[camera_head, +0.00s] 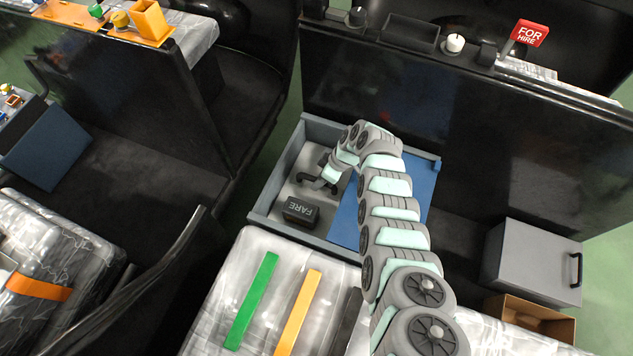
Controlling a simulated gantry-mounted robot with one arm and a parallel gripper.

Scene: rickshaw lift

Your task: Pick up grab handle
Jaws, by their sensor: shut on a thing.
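My gripper (318,181) reaches down into the left part of a grey open tray (266,200) at the middle of the view. It is shut on a small dark piece that appears to be the grab handle (305,179), low over the tray floor. The dark jaws and the dark piece are hard to tell apart, and my arm covers part of the tray. I cannot tell whether the piece touches the floor.
A black FARE box (300,211) lies in the tray close below my gripper. A blue panel (345,222) fills the tray's right side. Green (251,300) and orange (298,312) strips lie on the front seat. A grey box (530,262) stands right.

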